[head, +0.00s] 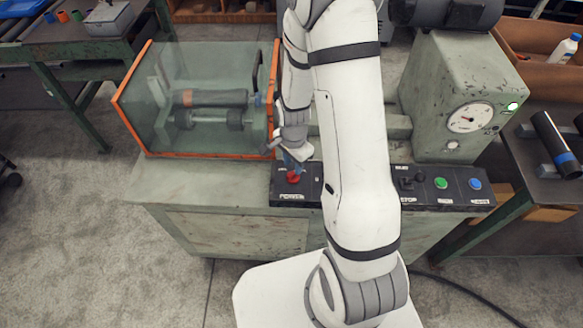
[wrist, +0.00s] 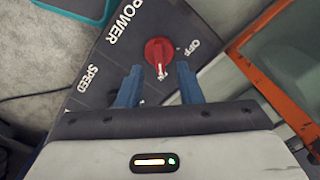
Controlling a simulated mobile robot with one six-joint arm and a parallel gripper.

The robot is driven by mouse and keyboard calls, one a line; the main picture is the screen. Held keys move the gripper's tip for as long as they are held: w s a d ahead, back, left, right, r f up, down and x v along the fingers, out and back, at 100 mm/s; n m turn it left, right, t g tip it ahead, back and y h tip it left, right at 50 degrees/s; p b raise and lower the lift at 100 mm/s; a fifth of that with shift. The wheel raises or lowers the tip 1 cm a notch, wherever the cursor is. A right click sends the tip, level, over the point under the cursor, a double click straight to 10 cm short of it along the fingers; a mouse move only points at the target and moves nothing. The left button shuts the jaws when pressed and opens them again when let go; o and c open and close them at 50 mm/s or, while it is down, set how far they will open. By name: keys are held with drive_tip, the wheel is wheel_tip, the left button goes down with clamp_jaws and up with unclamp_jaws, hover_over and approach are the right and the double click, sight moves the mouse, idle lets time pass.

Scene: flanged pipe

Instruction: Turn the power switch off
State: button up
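The power switch is a red rotary knob (head: 293,177) at the left end of the black control panel (head: 447,200), by the word POWER. In the wrist view the knob (wrist: 158,50) has a white mark that points down toward my gripper, away from the OFF label (wrist: 193,47) at its right. My gripper (wrist: 159,67) is open, with its two blue fingertips on either side of the knob's lower part. I cannot tell whether they touch it. In the head view my gripper (head: 289,162) is close above and behind the knob, partly hidden by my wrist.
A clear guard box with orange edges (head: 125,97) stands on the bench left of the panel, close to my gripper. A black switch, a green button (head: 441,183) and a blue button (head: 475,184) are on the panel's right part. A gauge (head: 469,117) stands behind.

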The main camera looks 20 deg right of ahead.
sight(293, 172)
drive_tip(key=shift+f+p, duration=0.3)
drive_tip(key=shift+f, duration=1.7)
drive_tip(key=shift+c, duration=0.4)
clamp_jaws()
